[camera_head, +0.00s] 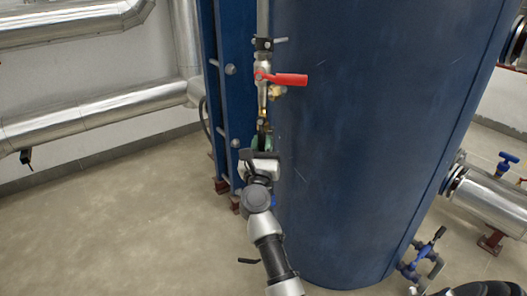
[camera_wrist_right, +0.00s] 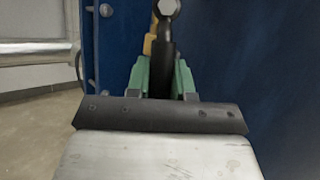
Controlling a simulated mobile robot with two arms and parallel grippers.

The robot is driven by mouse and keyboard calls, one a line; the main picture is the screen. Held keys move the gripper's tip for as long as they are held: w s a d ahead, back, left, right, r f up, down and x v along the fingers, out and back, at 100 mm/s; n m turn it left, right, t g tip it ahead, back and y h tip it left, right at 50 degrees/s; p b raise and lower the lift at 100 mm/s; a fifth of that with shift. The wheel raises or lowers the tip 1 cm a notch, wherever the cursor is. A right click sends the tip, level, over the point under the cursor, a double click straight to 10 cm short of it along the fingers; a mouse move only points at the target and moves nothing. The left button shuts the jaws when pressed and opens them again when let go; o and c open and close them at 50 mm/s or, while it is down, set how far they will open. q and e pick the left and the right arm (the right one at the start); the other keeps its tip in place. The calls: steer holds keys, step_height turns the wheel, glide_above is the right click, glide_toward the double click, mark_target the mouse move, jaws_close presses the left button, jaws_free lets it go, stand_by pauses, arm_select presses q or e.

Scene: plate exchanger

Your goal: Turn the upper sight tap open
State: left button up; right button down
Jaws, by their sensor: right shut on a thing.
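A vertical row of fittings stands along the left side of the blue vessel. It has a tap with a red lever (camera_head: 288,79) pointing right and a dark fitting (camera_head: 263,44) with a short pin above it. I cannot tell which of these is the upper sight tap. My right gripper (camera_head: 262,140) is below the red lever, at the lower end of the fittings. In the right wrist view its green fingers are shut on a dark handle (camera_wrist_right: 161,68), with a hex bolt head (camera_wrist_right: 168,7) beyond it. The handle's lower end is hidden between the fingers. My left gripper is not in view.
The blue vessel (camera_head: 370,130) fills the space right of the fittings. A blue upright frame (camera_head: 231,105) with bolts stands close on the left. Silver pipes (camera_head: 100,112) run along the left wall. The floor at lower left is clear. Blue-handled valves (camera_head: 428,248) are at lower right.

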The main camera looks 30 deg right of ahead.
steer(key=shift+w+a+f+m+h+b, duration=0.2)
steer(key=shift+a+m+h+b, duration=0.1)
steer(key=shift+m+b, duration=0.45)
steer(key=shift+g, duration=0.3)
steer(key=c, duration=1)
jaws_free()
steer(key=shift+r, duration=0.15)
